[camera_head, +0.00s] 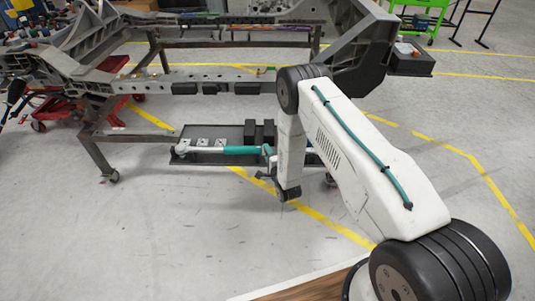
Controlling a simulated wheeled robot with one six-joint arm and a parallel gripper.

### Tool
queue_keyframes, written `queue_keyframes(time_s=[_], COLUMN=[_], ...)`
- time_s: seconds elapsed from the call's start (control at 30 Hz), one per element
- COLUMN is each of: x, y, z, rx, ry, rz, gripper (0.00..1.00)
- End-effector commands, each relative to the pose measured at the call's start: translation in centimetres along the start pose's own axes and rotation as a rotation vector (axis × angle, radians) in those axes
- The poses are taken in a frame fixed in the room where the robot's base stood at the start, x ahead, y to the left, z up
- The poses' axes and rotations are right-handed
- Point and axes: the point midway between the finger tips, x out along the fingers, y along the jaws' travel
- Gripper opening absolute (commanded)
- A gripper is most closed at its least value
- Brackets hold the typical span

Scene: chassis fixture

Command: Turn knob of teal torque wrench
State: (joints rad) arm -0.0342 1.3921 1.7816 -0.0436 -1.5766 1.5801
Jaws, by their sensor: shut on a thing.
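The teal torque wrench (242,150) lies roughly level across the tray, its silver shaft and head toward the left and its teal grip toward the middle. My gripper (267,154) is at the right end of the teal grip, shut on the wrench there. The fingers are small in this view, and the knob end is hidden by my gripper and wrist. A short part of the wrench's line seems to show to the right of my wrist.
A dark tray (178,132) on the fixture's low side holds several small metal plates and black blocks (259,131). The steel chassis frame (150,79) stands behind on wheeled legs. A red jack (100,110) is at the left. The floor in front is clear.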

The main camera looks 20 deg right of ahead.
Motion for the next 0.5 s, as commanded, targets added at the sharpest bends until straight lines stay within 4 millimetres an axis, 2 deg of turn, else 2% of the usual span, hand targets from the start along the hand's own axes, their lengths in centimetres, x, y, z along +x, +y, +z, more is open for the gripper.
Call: queue_keyframes(time_s=[0.4, 0.43, 0.5], x=[0.02, 0.03, 0.03], y=[0.03, 0.03, 0.03], z=[0.14, 0.14, 0.13], rx=[-0.002, -0.002, -0.002], ry=[-0.003, -0.004, -0.003], rz=[-0.007, -0.006, -0.006], gripper=[0.17, 0.42, 0.61])
